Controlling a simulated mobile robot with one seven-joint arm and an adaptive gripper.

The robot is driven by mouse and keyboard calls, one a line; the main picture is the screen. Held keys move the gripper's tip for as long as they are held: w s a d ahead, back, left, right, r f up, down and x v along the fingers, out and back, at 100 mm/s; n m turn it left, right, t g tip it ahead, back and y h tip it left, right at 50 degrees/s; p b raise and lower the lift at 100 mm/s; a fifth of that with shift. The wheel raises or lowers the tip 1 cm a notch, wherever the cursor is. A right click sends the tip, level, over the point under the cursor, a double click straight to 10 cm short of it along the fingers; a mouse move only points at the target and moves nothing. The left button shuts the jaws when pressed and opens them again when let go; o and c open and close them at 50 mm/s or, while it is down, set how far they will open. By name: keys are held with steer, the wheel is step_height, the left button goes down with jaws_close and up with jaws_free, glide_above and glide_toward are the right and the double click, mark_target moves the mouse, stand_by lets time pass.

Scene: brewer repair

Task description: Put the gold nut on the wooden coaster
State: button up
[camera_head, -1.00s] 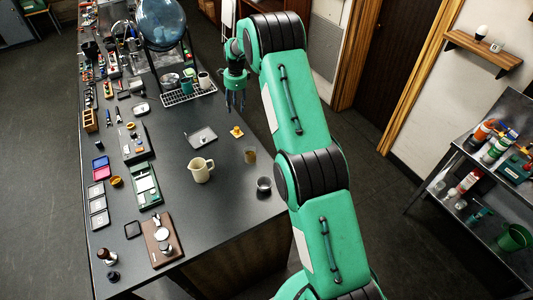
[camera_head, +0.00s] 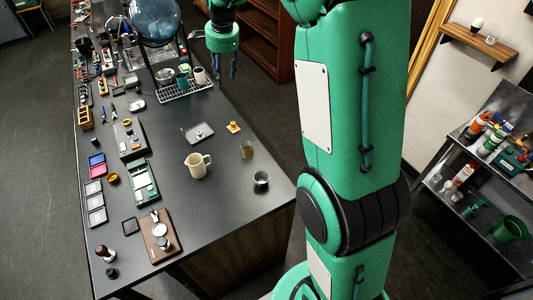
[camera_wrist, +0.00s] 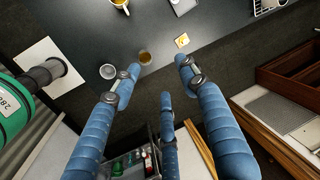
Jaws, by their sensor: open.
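A small tan square (camera_head: 233,127), which looks like the wooden coaster, lies on the dark bench near its right edge. A small raised gold piece sits on it, likely the gold nut, but it is too small to tell its shape. The square also shows in the wrist view (camera_wrist: 182,40), beyond my fingertips. My gripper (camera_head: 225,72) hangs above the bench's right side, farther back than the square and apart from it. In the wrist view its blue fingers (camera_wrist: 158,76) are spread, with nothing between them.
A glass of amber liquid (camera_head: 247,150), a cream jug (camera_head: 197,165), a metal cup (camera_head: 261,179) and a shallow tray (camera_head: 198,133) stand around the square. A wire rack (camera_head: 186,90) with cups and a large glass globe (camera_head: 156,22) are farther back. Floor lies right of the bench.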

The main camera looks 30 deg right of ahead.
steer(key=s+a+r+n, duration=0.2)
steer(key=s+r, duration=0.2)
steer(key=s, duration=0.3)
steer(key=s+a+r+n+t, duration=0.1)
steer(key=s+a+r+n, duration=0.15)
steer(key=s, duration=0.45)
steer(key=s+a+r+n, duration=0.1)
steer(key=s+r+n, duration=0.1)
steer(key=s+r, duration=0.35)
steer(key=s+a+f+n+t, duration=0.1)
steer(key=s+n, duration=0.3)
steer(key=s, duration=0.8)
steer(key=s+a+f+n+t, duration=0.1)
steer(key=s+a+f+n, duration=0.1)
steer(key=s, duration=1.1)
steer(key=shift+s+f+n, duration=0.3)
steer(key=shift+f+n, duration=0.5)
steer(key=shift+n, duration=0.05)
steer(key=shift+a, duration=0.1)
step_height(320, 180, down, 17)
steer(key=b, duration=1.7)
steer(key=shift+r, duration=0.1)
